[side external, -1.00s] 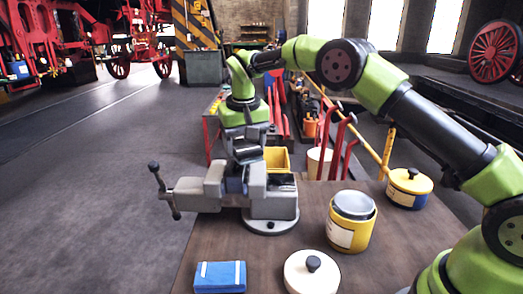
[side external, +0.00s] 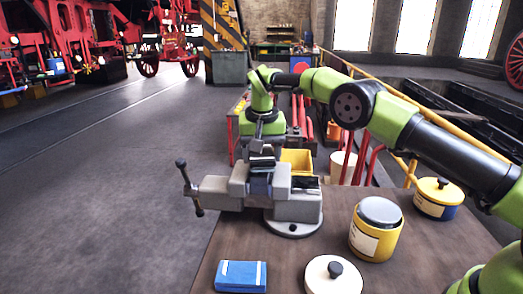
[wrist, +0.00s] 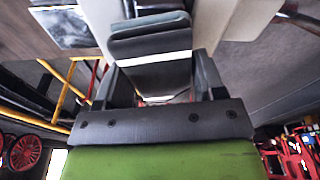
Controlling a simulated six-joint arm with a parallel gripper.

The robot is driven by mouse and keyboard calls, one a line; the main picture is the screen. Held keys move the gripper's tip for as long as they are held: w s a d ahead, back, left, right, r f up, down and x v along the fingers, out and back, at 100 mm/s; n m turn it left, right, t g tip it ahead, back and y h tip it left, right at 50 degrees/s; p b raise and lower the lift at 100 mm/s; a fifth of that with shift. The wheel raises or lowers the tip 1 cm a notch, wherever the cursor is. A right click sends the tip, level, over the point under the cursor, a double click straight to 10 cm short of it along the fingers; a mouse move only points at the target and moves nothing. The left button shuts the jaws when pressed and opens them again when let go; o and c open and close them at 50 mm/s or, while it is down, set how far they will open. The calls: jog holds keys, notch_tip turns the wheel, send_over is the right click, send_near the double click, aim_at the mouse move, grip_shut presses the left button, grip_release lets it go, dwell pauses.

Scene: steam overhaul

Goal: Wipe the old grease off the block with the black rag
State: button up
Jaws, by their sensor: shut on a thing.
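My gripper (side external: 262,150) points down over the vise, with its fingers (wrist: 155,85) shut on the black rag (wrist: 152,62). The rag looks like a folded dark pad with a white stripe, and it also shows below the fingers in the side view (side external: 262,162). The dark metal block (side external: 260,185) sits between the jaws of the grey vise (side external: 238,182), right under the rag. The rag is at or just above the block's top; I cannot tell whether they touch. The grease is not visible from here, and the rag hides most of the block in the wrist view.
The vise stands on a brown bench (side external: 330,225). A yellow bin (side external: 297,161) is behind the vise.

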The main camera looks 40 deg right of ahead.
aim_at(260, 159)
jog(key=shift+f, duration=0.6)
dwell(0.4)
jog(key=shift+s, duration=0.1)
jog(key=shift+s+a+r, duration=0.1)
jog(key=shift+s+a, duration=0.95)
jog(key=shift+a, duration=0.05)
jog(key=shift+w+d+f, duration=0.2)
jog(key=shift+w+d, duration=0.9)
jog(key=shift+s+a+r, duration=0.1)
jog(key=shift+s+a, duration=1.05)
jog(key=shift+w+d, duration=1.15)
jog(key=shift+r, duration=0.1)
jog(key=shift+s+a+r, duration=0.2)
jog(key=shift+r, duration=0.95)
jog(key=shift+s+a+r, duration=0.15)
jog(key=shift+a+r, duration=0.05)
jog(key=shift+r, duration=0.95)
jog(key=shift+s+a+r, duration=0.2)
jog(key=shift+r, duration=0.95)
